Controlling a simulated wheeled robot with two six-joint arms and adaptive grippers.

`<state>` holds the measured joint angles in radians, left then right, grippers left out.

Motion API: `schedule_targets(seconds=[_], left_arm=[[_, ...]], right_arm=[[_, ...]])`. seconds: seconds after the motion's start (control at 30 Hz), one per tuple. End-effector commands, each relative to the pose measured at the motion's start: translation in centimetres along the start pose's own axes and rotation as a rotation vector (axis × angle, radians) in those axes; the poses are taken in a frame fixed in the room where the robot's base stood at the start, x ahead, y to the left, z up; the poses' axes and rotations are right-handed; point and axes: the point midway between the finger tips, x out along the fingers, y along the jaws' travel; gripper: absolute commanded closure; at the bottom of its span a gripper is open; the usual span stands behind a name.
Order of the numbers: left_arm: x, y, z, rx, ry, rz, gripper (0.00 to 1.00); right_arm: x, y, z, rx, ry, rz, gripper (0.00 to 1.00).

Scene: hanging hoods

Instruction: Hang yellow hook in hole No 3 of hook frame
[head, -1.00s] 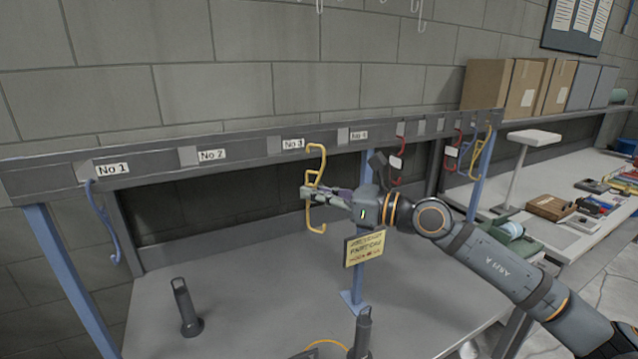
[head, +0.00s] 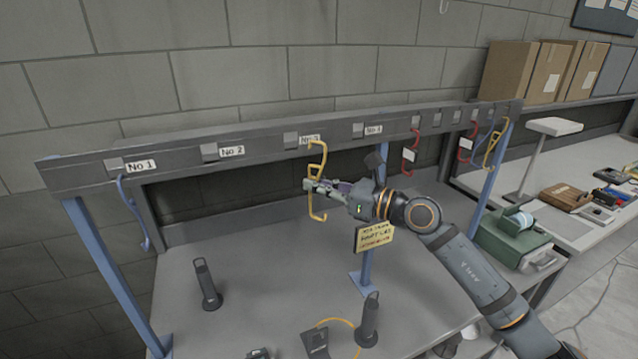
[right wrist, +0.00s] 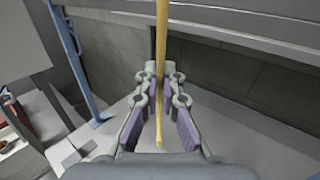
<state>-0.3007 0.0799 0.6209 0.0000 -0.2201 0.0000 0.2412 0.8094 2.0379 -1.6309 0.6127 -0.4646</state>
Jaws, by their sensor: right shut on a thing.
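My right gripper (head: 312,186) is shut on the yellow hook (head: 324,158), which hangs upright in front of the hook frame (head: 255,147). The hook's upper curl is just below and right of the label No 3 (head: 309,139), overlapping its edge in the picture. The grey square by No 3 (head: 291,138) lies left of the hook's top. I cannot tell how far the hook is from the frame. In the right wrist view, the hook (right wrist: 161,45) is a vertical rod between the fingers (right wrist: 160,85). My left gripper is out of view.
A blue hook (head: 131,210) hangs at No 1. Red hooks (head: 414,138) and another yellow hook (head: 493,148) hang at the right of the frame. A yellow sign (head: 374,238) is below my gripper. Dark upright handles (head: 206,285) stand on the grey table (head: 250,240).

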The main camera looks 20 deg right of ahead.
Motion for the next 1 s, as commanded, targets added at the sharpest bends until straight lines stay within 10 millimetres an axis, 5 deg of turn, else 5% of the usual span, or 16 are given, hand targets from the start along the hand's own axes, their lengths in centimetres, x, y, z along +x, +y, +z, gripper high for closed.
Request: schedule_targets(seconds=[1.0], left_arm=[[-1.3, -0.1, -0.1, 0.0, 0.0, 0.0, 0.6]], right_arm=[[2.5, 0.0, 0.2, 0.001, -0.004, -0.001, 1.0]])
